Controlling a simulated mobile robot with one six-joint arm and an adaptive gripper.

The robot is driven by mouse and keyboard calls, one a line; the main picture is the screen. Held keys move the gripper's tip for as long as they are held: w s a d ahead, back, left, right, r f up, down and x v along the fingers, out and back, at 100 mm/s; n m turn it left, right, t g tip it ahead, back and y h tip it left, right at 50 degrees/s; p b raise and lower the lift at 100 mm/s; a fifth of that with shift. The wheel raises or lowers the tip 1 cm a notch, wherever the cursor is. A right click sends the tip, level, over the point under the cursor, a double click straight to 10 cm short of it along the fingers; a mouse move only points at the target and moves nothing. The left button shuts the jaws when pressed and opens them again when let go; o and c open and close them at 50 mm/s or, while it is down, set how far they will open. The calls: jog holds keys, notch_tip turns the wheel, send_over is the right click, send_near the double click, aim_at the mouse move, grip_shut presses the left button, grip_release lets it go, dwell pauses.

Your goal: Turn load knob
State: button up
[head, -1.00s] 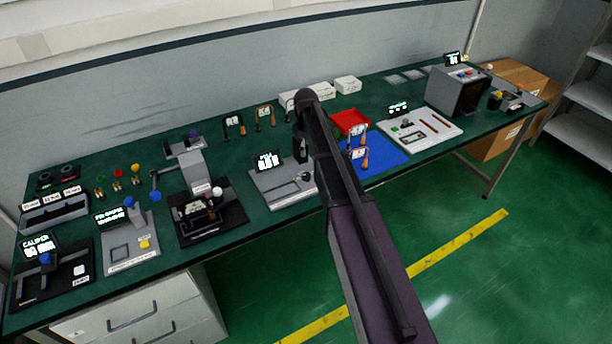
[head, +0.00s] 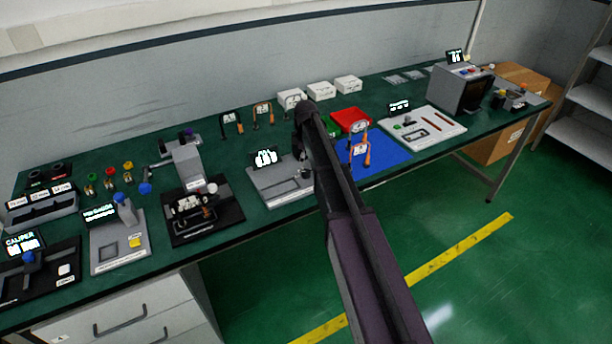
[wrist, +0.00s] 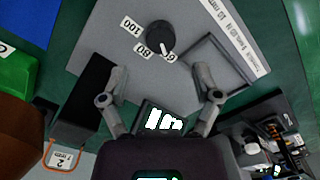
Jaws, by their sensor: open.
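The load knob (wrist: 160,35) is a round black knob with a white pointer mark on a grey plate (wrist: 110,65) in the wrist view. Number labels, including 100 and 80, surround it, and the pointer is toward the partly covered label at lower right. My gripper (wrist: 160,72) is open, with its fingers spread left and right below the knob in the picture, not visibly touching it. Nothing is between the fingers except the plate beyond. In the head view the grey fixture (head: 270,190) with a lit display (head: 264,158) stands left of my arm, which hides my fingertips.
A raised rectangular frame (wrist: 218,62) lies right of the knob. A black block (wrist: 88,88) stands to its left. In the head view a black device (head: 205,222) is left of the fixture, and a blue mat (head: 385,160) and red tray (head: 350,118) are right of it.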

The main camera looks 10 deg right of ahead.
aim_at(306, 171)
jog(key=shift+f+b, duration=2.6)
jog(key=shift+f, duration=0.3)
grip_shut()
